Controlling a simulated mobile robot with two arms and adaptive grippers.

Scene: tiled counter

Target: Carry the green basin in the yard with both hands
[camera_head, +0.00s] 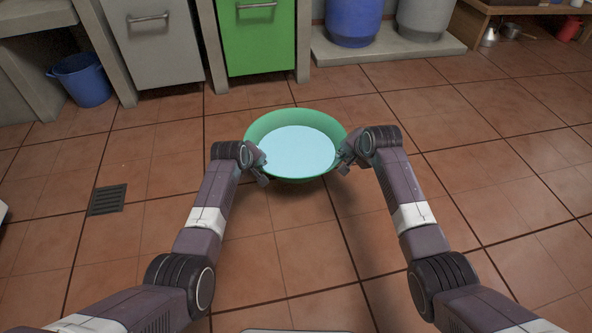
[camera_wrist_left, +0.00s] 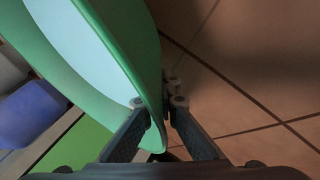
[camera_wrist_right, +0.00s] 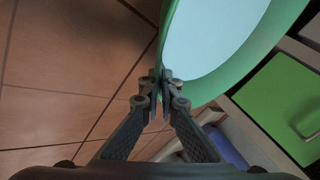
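The green basin (camera_head: 263,127) is a wide round tub with a flat pale-blue surface inside. It sits between my two grippers, upright and about level. My left gripper (camera_wrist_left: 160,101) has the basin's wall (camera_wrist_left: 157,65) between its fingers at the left side of the rim. My right gripper (camera_wrist_right: 162,88) has its fingers close together on the rim (camera_wrist_right: 205,88) at the right side. In the head view, the left gripper (camera_head: 262,170) and right gripper (camera_head: 344,160) are partly hidden by their wrists. A shadow lies below; I cannot tell the height above the floor.
A blue bucket (camera_head: 82,80) stands at the left by the counter. A green cabinet door (camera_head: 257,40) and a grey one (camera_head: 152,45) are behind the basin. A low ledge (camera_head: 395,45) holds blue and grey barrels. A floor drain (camera_head: 107,199) lies left; tiles at right are clear.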

